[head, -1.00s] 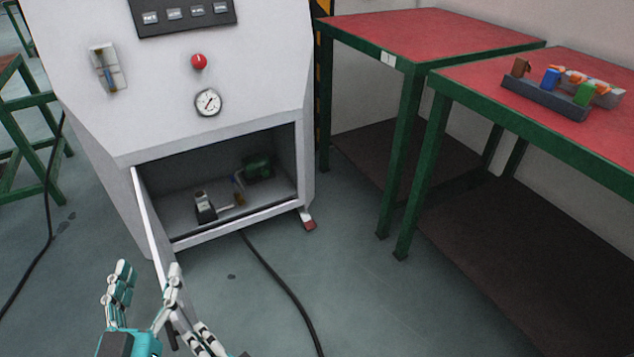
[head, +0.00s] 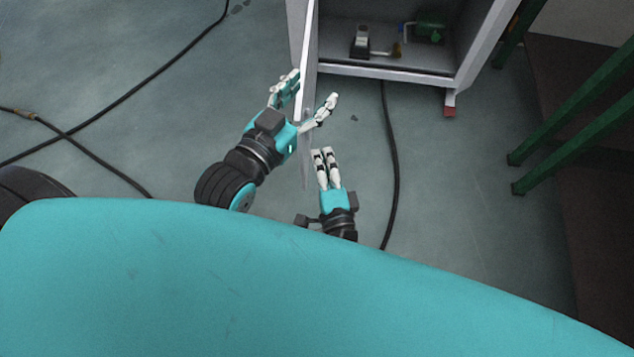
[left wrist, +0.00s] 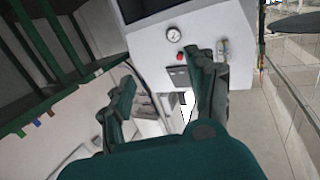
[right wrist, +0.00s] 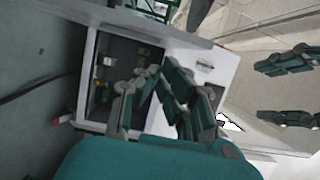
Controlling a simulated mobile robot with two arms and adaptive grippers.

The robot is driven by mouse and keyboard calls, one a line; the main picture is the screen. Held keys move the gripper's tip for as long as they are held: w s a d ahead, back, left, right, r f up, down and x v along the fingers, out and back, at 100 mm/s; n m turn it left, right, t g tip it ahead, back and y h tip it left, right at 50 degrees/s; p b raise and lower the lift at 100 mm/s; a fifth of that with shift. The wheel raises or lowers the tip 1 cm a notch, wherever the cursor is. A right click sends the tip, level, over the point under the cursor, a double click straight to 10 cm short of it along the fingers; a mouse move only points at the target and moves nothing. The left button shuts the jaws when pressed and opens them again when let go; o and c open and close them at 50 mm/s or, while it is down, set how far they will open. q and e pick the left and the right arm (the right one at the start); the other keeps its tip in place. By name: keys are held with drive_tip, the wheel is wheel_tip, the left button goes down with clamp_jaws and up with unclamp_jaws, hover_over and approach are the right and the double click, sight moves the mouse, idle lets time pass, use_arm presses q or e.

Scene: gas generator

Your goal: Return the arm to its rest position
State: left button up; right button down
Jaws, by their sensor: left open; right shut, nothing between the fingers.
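My left gripper (head: 307,98) is open in the head view, with its fingers on either side of the cabinet's open white door (head: 307,45). Whether it touches the door cannot be told. Its spread fingers also show in the left wrist view (left wrist: 165,80), with nothing between them. My right gripper (head: 325,153) is shut and empty, lower and just right of the door. Its fingers show in the right wrist view (right wrist: 160,95), in front of the cabinet.
The open cabinet compartment (head: 383,65) holds a green motor (head: 431,27) and a small metal part (head: 360,42). A black cable (head: 392,150) runs over the floor. Green table legs (head: 570,100) stand at the right. Floor between cable and legs is clear.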

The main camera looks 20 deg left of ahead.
sight(297, 119)
use_arm(q)
drive_tip(key=f+g, duration=0.1)
drive_tip(key=s+a+f+g, duration=0.1)
drive_tip(key=f, duration=0.1)
drive_tip(key=f+g+y, duration=0.1)
drive_tip(key=shift+s+a+f+p, duration=0.3)
drive_tip(key=shift+a+f+p, duration=0.05)
drive_tip(key=shift+a+p, duration=0.05)
use_arm(e)
drive_tip(key=s+a, duration=0.1)
drive_tip(key=s, duration=0.6)
use_arm(q)
drive_tip(key=shift+f, duration=0.1)
use_arm(e)
drive_tip(key=shift+w+r, duration=0.1)
